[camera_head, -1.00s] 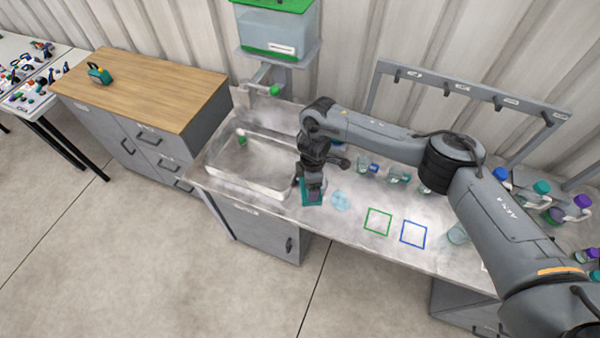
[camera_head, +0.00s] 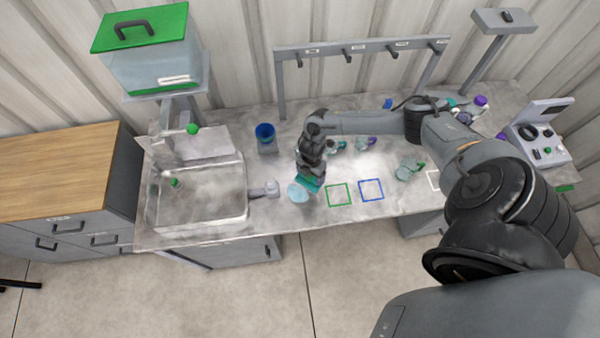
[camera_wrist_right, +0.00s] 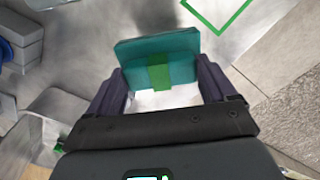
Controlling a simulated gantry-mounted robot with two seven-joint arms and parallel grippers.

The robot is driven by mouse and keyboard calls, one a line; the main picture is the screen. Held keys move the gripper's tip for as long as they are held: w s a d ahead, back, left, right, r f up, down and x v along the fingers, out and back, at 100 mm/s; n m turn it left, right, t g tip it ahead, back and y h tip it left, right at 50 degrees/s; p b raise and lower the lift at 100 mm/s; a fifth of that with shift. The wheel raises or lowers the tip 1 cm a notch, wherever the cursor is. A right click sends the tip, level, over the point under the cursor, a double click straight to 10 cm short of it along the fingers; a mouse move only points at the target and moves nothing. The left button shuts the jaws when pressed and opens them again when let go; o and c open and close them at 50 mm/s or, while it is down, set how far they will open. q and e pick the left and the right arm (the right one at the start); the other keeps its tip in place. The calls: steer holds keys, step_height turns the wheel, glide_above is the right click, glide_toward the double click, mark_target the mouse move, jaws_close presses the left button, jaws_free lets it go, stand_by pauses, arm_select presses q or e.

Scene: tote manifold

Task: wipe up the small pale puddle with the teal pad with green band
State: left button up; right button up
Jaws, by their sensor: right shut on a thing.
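My right gripper (camera_head: 310,178) is shut on the teal pad with green band (camera_head: 308,185). In the right wrist view the pad (camera_wrist_right: 182,61) is between the two fingers, its green band facing the camera. The small pale puddle (camera_head: 297,194) is a light blue patch on the grey worktop, left of the green square outline. The pad is at the puddle's upper right edge and seems to overlap it in the head view. I cannot tell whether the pad touches the worktop. My left gripper is not in view.
Green (camera_head: 339,195) and blue (camera_head: 371,190) square outlines lie to the right. A blue cup (camera_head: 265,134) and several clear vessels stand around. A hook rack (camera_head: 360,50) is behind.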

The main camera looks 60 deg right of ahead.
steer(key=shift+s+f+b, duration=0.15)
steer(key=shift+f+b, duration=0.9)
steer(key=shift+f, duration=0.15)
step_height(320, 180, down, 4)
steer(key=b, duration=0.3)
steer(key=shift+r, duration=0.25)
steer(key=shift+f+b, duration=0.5)
steer(key=shift+b, duration=0.1)
steer(key=shift+f+b, duration=0.3)
steer(key=shift+f, duration=0.15)
